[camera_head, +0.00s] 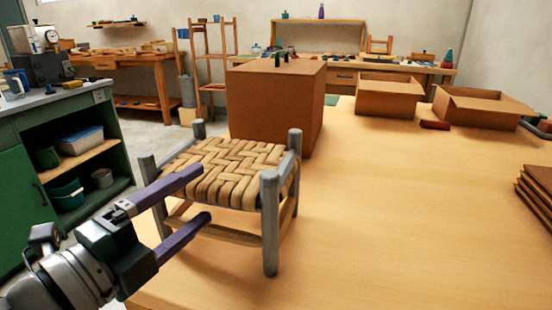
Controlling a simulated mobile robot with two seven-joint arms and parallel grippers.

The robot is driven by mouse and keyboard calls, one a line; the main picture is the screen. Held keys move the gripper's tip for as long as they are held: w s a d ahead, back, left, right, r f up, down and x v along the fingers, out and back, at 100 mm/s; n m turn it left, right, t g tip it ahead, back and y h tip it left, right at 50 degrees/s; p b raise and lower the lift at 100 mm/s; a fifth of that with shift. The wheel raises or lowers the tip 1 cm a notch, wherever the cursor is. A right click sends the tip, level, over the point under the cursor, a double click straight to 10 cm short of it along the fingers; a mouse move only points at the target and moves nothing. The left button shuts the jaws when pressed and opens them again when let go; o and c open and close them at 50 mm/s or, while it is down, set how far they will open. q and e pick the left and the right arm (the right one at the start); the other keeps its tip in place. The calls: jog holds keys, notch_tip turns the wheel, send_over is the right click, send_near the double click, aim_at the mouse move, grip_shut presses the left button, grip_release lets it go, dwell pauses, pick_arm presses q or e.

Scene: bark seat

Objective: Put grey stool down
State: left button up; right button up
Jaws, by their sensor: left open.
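The grey stool (269,225) has grey posts and a woven tan seat (225,170). It stands upright at the left part of the light wooden table, and its near leg appears to rest on the tabletop. My left gripper (203,193) is at the stool's near left side, with its two purple fingers spread apart. The upper finger overlaps the seat edge in the picture and the lower one crosses in front of the lower rails. I cannot tell whether either finger touches the stool. The gripper hides part of the stool's left side. My right gripper is not in view.
A large brown box (262,105) stands just behind the stool. Two open cardboard boxes (388,100) (485,112) and a small red object (434,125) are farther back. Stacked brown sheets (535,195) lie at the right edge. The wooden table (400,220) is clear right of the stool.

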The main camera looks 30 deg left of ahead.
pick_arm(q)
jog(key=s+n+y, duration=0.1)
jog(key=n, duration=0.1)
jog(key=s+a+n+g+y, duration=0.1)
jog(key=n, duration=0.1)
jog(key=s+a+f+n+g, duration=0.1)
jog(key=shift+s+n+y, duration=0.2)
jog(key=shift+n+y, duration=0.2)
jog(key=n+g, duration=0.1)
jog(key=f+n+g, duration=0.1)
jog(key=n, duration=0.1)
jog(key=s+d+f+n+g, duration=0.1)
jog(key=shift+f+n+g, duration=0.2)
jog(key=shift+n+g, duration=0.1)
jog(key=shift+g, duration=0.1)
jog(key=s+d+f+n+g+h, duration=0.3)
jog(key=s+d+n+g, duration=0.2)
jog(key=s+d+g, duration=0.3)
jog(key=s+d, duration=0.1)
jog(key=s, duration=0.2)
jog(key=shift+s+d+n+g, duration=0.2)
jog(key=shift+s+n+g, duration=0.05)
jog(key=shift+n+g, duration=0.05)
jog(key=shift+s+f, duration=0.1)
